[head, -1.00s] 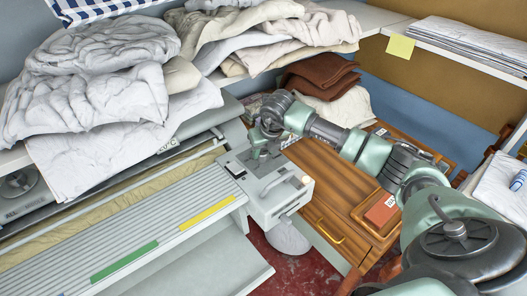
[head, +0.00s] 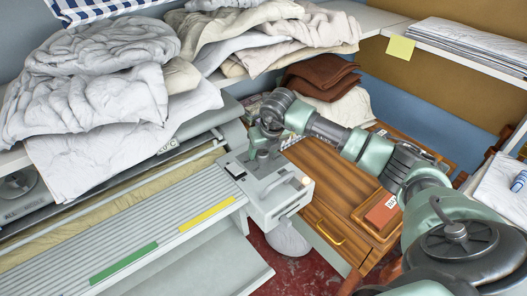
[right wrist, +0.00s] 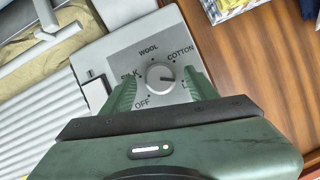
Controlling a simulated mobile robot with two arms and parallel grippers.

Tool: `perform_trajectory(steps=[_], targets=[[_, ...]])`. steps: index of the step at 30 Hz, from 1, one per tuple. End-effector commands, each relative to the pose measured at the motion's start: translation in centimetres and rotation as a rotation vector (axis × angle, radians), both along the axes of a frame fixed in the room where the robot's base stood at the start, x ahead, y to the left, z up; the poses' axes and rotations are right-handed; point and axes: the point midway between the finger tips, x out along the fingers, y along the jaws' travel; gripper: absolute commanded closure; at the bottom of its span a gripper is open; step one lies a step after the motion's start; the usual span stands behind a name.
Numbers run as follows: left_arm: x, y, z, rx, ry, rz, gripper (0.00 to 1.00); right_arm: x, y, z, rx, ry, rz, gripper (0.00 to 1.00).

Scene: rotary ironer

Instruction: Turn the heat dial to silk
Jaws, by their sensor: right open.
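The heat dial (right wrist: 160,76) is a round light knob on the ironer's grey control panel (right wrist: 122,58). OFF, SILK, WOOL and COTTON are printed around it; another label at the right is mostly hidden by a finger. The dial's dark mark points right, past COTTON, toward that hidden label. My right gripper (right wrist: 160,80) is open, with one green finger on each side of the dial. I cannot tell whether the fingers touch it. In the head view my right gripper (head: 262,152) is over the panel's end box and hides the dial. My left gripper is out of view.
The ironer's ribbed board (head: 130,225) with green and yellow strips lies left of the panel. A handle (head: 290,203) sits on the end box's front. Piled linen (head: 100,90) lies behind. A wooden cabinet (head: 325,185) with a red box (head: 382,209) stands right.

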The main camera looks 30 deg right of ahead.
Motion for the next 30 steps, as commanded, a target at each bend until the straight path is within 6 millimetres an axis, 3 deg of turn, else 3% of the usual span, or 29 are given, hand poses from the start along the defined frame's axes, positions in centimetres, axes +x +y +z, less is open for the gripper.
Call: perform_trajectory(steps=[9,13,30], targets=[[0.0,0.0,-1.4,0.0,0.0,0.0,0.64,-1.9,0.2,4.8,-0.002,-0.006,0.0,0.41],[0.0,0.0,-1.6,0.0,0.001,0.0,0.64,-2.4,0.4,6.0,-0.001,-0.003,-0.001,0.41],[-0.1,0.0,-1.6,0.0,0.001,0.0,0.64,-2.6,0.4,6.5,-0.002,-0.001,-0.002,0.41]])
